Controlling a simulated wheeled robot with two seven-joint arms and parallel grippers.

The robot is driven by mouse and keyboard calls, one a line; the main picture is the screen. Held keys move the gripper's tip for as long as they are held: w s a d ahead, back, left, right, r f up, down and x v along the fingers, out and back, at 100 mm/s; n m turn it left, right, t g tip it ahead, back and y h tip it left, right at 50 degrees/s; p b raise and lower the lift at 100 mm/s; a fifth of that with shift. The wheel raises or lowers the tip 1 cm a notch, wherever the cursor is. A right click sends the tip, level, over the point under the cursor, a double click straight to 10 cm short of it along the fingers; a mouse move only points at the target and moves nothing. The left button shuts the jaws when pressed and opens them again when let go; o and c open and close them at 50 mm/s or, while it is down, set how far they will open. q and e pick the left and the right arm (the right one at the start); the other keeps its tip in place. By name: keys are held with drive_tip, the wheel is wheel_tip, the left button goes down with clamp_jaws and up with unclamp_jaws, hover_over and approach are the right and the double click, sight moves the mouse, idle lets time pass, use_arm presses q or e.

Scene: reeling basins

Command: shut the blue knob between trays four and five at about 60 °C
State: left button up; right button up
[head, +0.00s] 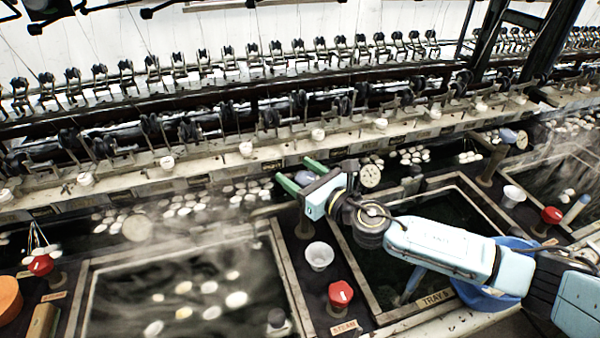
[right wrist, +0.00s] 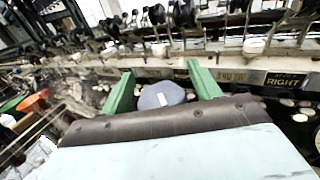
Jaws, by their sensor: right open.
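My right gripper (head: 294,169) is open, its two green fingers reaching over the back edge of the trays. The blue knob (head: 305,179) sits between the fingers on its post, partly hidden by the gripper in the head view. In the right wrist view the knob (right wrist: 162,97) shows a pale mark on top and lies between the green fingers (right wrist: 160,72), with a gap to each. A round dial (head: 370,175) stands just right of the gripper; its reading is too small to tell. The tray label (head: 435,298) on the front edge is partly legible. My left gripper is not in view.
A white cup (head: 319,256) and a red knob (head: 340,294) by a steam label stand between the two nearest trays. A blue bowl (head: 480,296) lies under my right arm. Another blue knob (head: 508,136) stands farther right. Steam drifts over the left tray.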

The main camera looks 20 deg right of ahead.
drive_tip(key=c, duration=1)
drive_tip(key=shift+o, duration=0.2)
drive_tip(key=shift+r+m+t+h+p, duration=0.15)
drive_tip(key=shift+m+t+h+p, duration=0.15)
drive_tip(key=shift+m+h+p, duration=0.35)
drive_tip(key=m+h+p, duration=0.1)
drive_tip(key=h+p, duration=0.1)
drive_tip(key=m+t+h+p, duration=0.1)
drive_tip(key=h+p, duration=0.1)
drive_tip(key=shift+d+m, duration=0.2)
drive_tip(key=shift+m, duration=0.05)
drive_tip(key=m+h+p, duration=0.1)
drive_tip(key=m+h, duration=0.1)
drive_tip(key=h, duration=0.2)
drive_tip(key=shift+d, duration=0.2)
drive_tip(key=shift+d+m+h+p, duration=0.2)
drive_tip(key=shift+m+h+p, duration=0.1)
drive_tip(key=shift+m+h, duration=0.9)
drive_tip(key=shift+h, duration=0.45)
drive_tip(key=o, duration=1)
drive_tip(key=shift+c, duration=0.2)
